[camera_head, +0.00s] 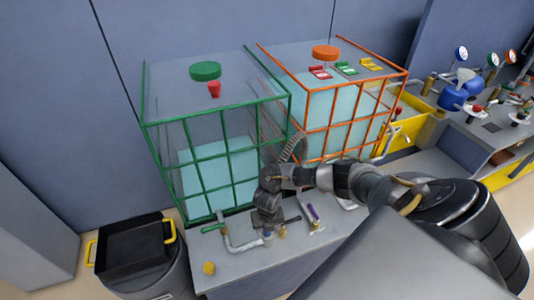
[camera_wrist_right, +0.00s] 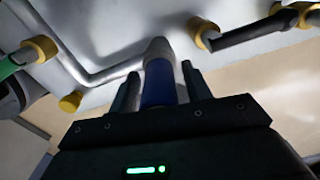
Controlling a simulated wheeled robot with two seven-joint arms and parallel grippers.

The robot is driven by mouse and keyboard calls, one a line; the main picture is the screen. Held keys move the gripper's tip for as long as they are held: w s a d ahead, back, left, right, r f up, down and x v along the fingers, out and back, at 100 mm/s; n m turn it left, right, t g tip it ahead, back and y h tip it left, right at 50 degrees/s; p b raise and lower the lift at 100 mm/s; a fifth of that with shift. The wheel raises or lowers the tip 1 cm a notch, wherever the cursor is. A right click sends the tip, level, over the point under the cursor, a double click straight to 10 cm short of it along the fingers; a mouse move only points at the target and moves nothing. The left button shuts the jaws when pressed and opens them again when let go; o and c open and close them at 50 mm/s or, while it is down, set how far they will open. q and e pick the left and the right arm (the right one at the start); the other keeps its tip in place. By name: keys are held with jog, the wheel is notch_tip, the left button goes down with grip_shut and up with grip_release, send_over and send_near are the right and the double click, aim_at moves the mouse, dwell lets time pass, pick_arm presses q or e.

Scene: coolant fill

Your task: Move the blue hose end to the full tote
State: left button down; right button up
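The full tote looks to be the orange-framed one (camera_head: 330,128), with pale blue liquid high up its walls. The green-framed tote (camera_head: 215,165) beside it holds a lower level. My right gripper (camera_head: 268,226) points down over the grey bench in front of the totes. The blue hose end (camera_wrist_right: 160,84) sits between its two fingers (camera_wrist_right: 160,82) in the right wrist view, in line with a bent grey pipe (camera_wrist_right: 100,72). The fingers flank it closely; whether they press on it I cannot tell. My left gripper is not in view.
On the bench (camera_head: 225,268), yellow-ended fittings lie around the gripper; one yellow cap (camera_head: 209,268) is near the left edge. A black bin (camera_head: 132,248) with yellow handles stands at left. Gauges and a blue pump unit (camera_head: 462,90) stand at right.

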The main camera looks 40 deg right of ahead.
jog(key=c, duration=1)
jog(key=o, duration=0.4)
jog(key=shift+c, duration=0.3)
jog(key=shift+r+p, duration=0.4)
jog(key=shift+r, duration=0.05)
jog(key=shift+r+p, duration=2.4)
jog(key=shift+r, duration=0.25)
